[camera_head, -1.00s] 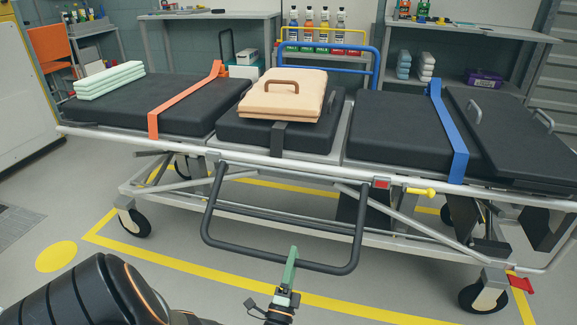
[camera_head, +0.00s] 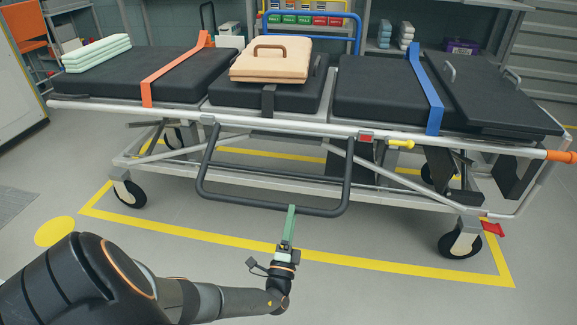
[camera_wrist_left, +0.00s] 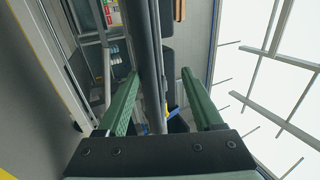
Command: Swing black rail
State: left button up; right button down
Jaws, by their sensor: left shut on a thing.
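The black rail (camera_head: 250,204) is a U-shaped bar on the near side of the stretcher (camera_head: 300,126). It hangs below the stretcher's silver side frame, with its lower bar over the floor. My left gripper (camera_head: 291,208), with green fingers, is shut on the lower bar, right of its middle. In the left wrist view the black rail (camera_wrist_left: 148,50) runs between the two green fingers of my left gripper (camera_wrist_left: 160,76). The exact contact is hard to see there. My right gripper is not in view.
The stretcher carries black pads, a beige case (camera_head: 270,62), pale green folded pads (camera_head: 97,53), an orange strap (camera_head: 175,70) and a blue strap (camera_head: 426,85). Its wheels (camera_head: 128,193) stand inside a yellow floor outline (camera_head: 180,232). The floor in front is clear.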

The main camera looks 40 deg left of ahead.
pick_arm(q)
jog(key=shift+d+r, duration=0.1)
jog(key=shift+r, duration=0.15)
jog(key=shift+f, duration=0.15)
jog(key=w+f+b+v, duration=0.1)
jog(key=f+b+v, duration=0.2)
jog(key=v, duration=1.1)
jog(key=shift+a+b, duration=0.35)
jog(key=shift+b, duration=0.3)
dwell(0.3)
